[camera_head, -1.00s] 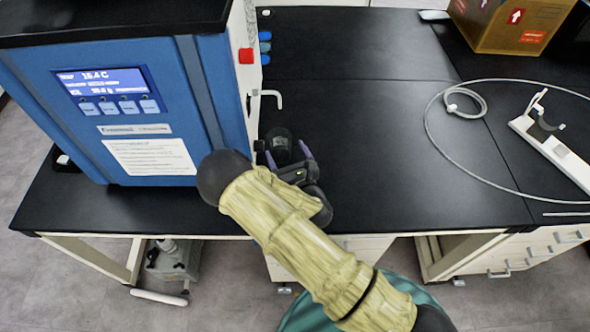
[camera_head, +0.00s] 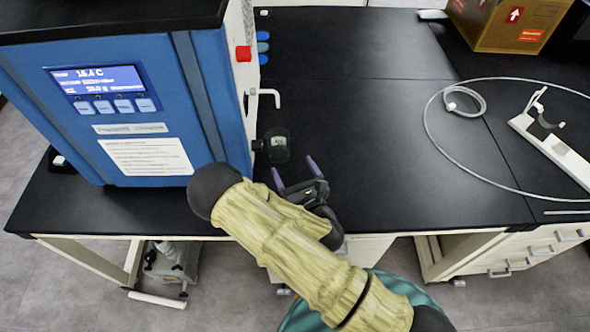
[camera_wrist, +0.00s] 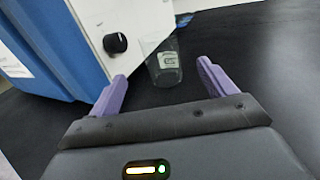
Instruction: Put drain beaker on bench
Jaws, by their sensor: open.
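The drain beaker (camera_head: 278,148) is a small clear glass with a pale label. It stands upright on the black bench (camera_head: 370,140), close to the right side of the blue freeze dryer (camera_head: 140,110). It also shows in the wrist view (camera_wrist: 164,66), beyond and between the fingertips. My gripper (camera_head: 293,172) is open, with purple fingers pointing toward the beaker. In the wrist view my gripper (camera_wrist: 160,85) has nothing between its fingers, and there is a gap between them and the beaker.
A white drain spout (camera_head: 268,93) and a black knob (camera_wrist: 115,43) stick out from the dryer's side. A coiled tube (camera_head: 470,103), a white stand (camera_head: 555,145) and a cardboard box (camera_head: 510,22) are on the right. The middle of the bench is clear.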

